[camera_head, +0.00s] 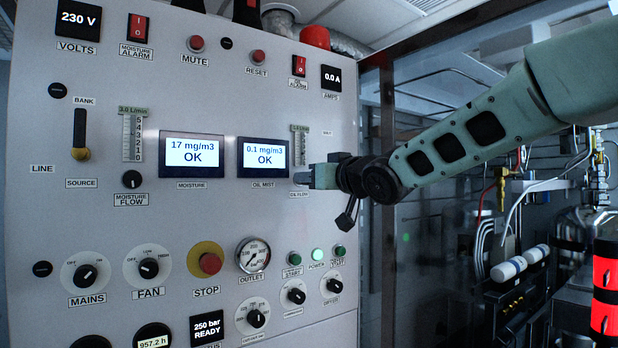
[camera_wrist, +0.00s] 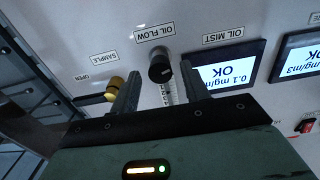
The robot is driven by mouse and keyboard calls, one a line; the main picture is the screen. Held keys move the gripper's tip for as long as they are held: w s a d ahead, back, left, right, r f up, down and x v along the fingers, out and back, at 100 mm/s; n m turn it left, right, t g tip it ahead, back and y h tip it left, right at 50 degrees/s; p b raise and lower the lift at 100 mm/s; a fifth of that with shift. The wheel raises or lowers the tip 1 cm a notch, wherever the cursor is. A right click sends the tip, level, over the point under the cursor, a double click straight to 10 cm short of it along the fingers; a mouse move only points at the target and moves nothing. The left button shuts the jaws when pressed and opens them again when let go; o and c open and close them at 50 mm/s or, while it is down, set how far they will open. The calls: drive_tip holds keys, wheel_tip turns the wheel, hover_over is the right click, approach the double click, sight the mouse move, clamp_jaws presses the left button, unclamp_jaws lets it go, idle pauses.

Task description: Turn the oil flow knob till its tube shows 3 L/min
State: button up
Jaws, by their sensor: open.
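The oil flow knob (camera_wrist: 160,68) is a round black knob below its tube, next to the OIL FLOW label. In the wrist view it lies between the tips of my gripper (camera_wrist: 159,74), whose two dark fingers are apart with a gap on each side; contact cannot be made out. In the head view my gripper (camera_head: 305,178) reaches in from the right and hides the knob. The oil flow tube (camera_head: 299,145) shows above it, with a small scale too fine to read. In the wrist view the tube (camera_wrist: 168,94) is partly hidden.
The oil mist display (camera_head: 263,157) reads 0.1 mg/m3 OK, just left of my gripper. The moisture flow knob (camera_head: 131,180) and tube (camera_head: 132,137) are further left. A yellowish sample knob (camera_wrist: 115,84) is close beside one finger. The OIL FLOW label (camera_head: 299,194) sits below.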

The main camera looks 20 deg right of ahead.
drive_tip(key=shift+s+d, duration=0.1)
drive_tip(key=shift+s, duration=0.05)
drive_tip(key=c, duration=1)
drive_tip(key=shift+n, duration=0.3)
